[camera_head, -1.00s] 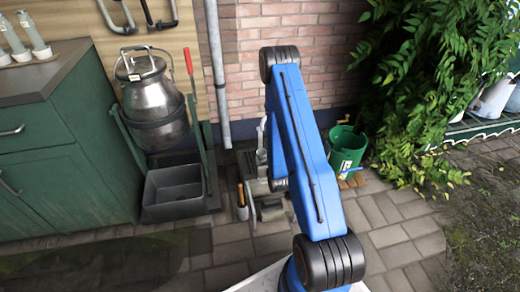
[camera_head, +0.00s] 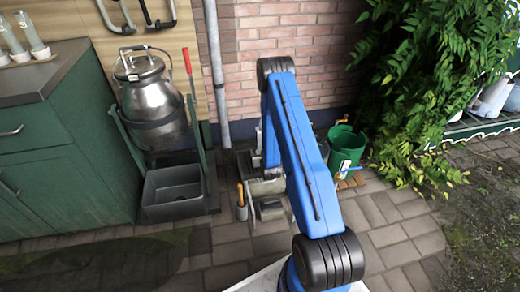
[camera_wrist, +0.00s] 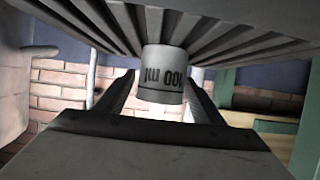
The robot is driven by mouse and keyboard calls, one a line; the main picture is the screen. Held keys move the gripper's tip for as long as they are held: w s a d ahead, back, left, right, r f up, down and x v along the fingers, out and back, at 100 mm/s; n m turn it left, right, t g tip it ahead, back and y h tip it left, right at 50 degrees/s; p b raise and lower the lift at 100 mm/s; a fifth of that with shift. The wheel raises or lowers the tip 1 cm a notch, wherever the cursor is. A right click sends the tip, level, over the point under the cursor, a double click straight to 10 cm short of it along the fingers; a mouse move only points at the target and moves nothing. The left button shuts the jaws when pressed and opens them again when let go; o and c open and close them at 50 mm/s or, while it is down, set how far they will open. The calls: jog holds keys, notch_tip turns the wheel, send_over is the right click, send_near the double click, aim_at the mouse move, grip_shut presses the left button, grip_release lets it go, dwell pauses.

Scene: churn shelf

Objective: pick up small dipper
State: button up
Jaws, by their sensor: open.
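A small pale grey cylindrical cup marked "100 ml" (camera_wrist: 163,72), which looks like the small dipper, shows upside down in the middle of the wrist view. My gripper (camera_wrist: 160,92) is open, with one dark finger on either side of the cup's lower part in the picture. I cannot tell whether either finger touches it. The dipper's handle is not seen in the wrist view. In the head view my blue arm covers much of the area around the gripper, and I cannot make out the dipper there.
A ridged grey surface (camera_wrist: 230,22) lies close above the cup in the wrist view. In the head view a metal churn (camera_head: 152,95) stands above a grey basin (camera_head: 174,190), beside a green cabinet (camera_head: 60,165).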

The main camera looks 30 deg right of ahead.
jog(key=shift+w+d+f, duration=0.1)
jog(key=shift+w+f, duration=0.1)
jog(key=shift+w, duration=0.3)
jog(key=c, duration=1.1)
jog(key=shift+r, duration=0.2)
